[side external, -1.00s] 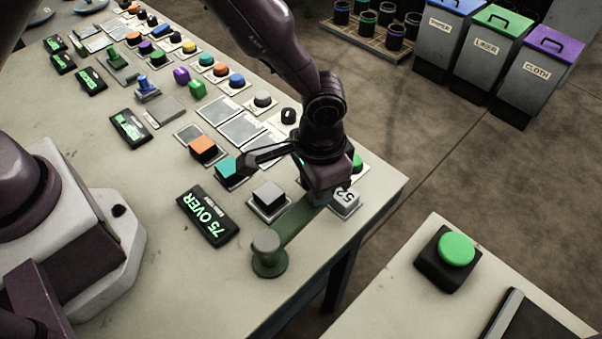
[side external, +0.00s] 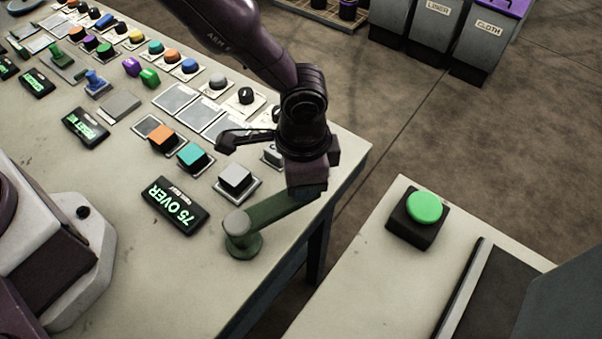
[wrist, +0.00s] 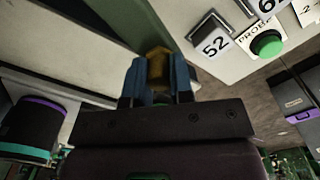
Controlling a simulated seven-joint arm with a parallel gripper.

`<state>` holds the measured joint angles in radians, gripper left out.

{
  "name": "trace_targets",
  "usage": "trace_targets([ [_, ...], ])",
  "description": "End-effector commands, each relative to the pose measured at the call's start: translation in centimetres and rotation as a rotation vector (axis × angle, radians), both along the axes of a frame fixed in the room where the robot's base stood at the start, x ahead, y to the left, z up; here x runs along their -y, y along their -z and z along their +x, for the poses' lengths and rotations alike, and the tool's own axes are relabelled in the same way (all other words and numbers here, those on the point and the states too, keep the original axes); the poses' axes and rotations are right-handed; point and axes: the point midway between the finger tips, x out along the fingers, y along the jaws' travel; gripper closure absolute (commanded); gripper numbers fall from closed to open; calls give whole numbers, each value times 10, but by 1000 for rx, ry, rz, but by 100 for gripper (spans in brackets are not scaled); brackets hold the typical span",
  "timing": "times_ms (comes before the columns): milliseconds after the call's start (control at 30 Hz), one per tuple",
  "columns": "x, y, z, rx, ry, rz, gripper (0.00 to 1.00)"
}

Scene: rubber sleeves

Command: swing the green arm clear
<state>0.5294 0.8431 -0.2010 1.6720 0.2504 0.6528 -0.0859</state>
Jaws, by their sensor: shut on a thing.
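The green arm (side external: 275,212) is a flat bar on a round post (side external: 240,236) near the table's front edge. Its free end lies under my gripper (side external: 309,190), close to that edge. In the wrist view the green bar (wrist: 143,22) runs up from the fingers. My gripper's blue fingers (wrist: 158,84) are closed on a brownish-yellow knob (wrist: 158,62) at the bar's end. In the side view the gripper hides that knob.
A grey block marked 52 (wrist: 211,46) and a green button (wrist: 267,43) sit beside the bar. A pale grey block (side external: 236,178) and a display reading 75 OVER (side external: 175,205) are nearby. A separate table holds a large green button (side external: 425,207).

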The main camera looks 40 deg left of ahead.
Motion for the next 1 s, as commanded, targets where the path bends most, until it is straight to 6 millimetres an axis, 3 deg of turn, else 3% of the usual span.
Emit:
trace_targets([
  [233, 4, -1, -1, 1, 10, -6, 100],
  [267, 4, -1, -1, 1, 10, -6, 74],
  [367, 4, -1, -1, 1, 9, -6, 53],
  [733, 2, -8, 0, 2, 4, -4, 53],
  [1000, 2, -60, 0, 4, 4, -6, 53],
])
